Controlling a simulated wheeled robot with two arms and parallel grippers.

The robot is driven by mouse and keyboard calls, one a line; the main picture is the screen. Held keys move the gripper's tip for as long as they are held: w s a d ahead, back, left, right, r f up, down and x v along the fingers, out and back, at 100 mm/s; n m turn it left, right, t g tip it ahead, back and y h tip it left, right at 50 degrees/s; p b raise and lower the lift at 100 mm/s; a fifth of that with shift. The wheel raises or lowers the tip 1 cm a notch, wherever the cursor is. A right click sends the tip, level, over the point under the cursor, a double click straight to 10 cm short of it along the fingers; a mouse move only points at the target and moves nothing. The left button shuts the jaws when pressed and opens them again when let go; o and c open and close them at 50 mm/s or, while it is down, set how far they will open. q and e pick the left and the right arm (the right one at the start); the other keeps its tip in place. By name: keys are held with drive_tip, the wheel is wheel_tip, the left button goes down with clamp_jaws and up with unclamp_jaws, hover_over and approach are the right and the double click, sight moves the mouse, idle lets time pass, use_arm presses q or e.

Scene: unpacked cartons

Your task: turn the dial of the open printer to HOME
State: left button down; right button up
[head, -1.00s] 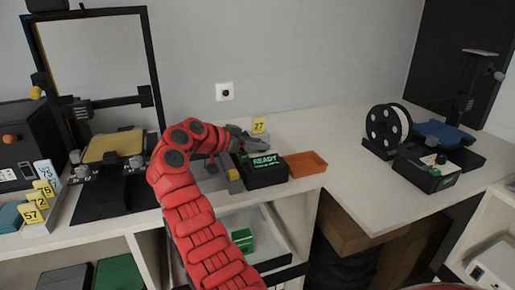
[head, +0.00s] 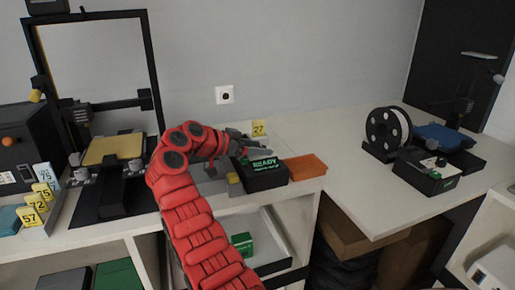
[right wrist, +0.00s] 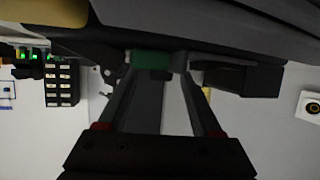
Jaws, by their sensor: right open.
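The open-frame printer (head: 152,75) with a yellow bed (head: 113,149) stands at the left of the head view. To its right is a black control box (head: 264,178) with a green READY display (head: 265,162). I cannot make out a dial on this box; my gripper covers part of its top. My right gripper (head: 262,149) is open and lies just above or at the back of the box; contact cannot be told. In the right wrist view its fingers (right wrist: 158,70) are apart, with a green patch (right wrist: 152,60) between or beyond the tips. My left gripper is not in view.
An orange tray (head: 306,166) sits right of the box, and a yellow 27 tag (head: 259,128) behind it. Another printer with a blue bed (head: 444,136), a spool (head: 388,132) and a control box (head: 425,178) stands at right. The counter between is clear.

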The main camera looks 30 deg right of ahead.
drive_tip(key=v, duration=1.7)
drive_tip(key=shift+a+p, duration=0.25)
drive_tip(key=shift+p, duration=0.15)
drive_tip(key=shift+s, duration=0.1)
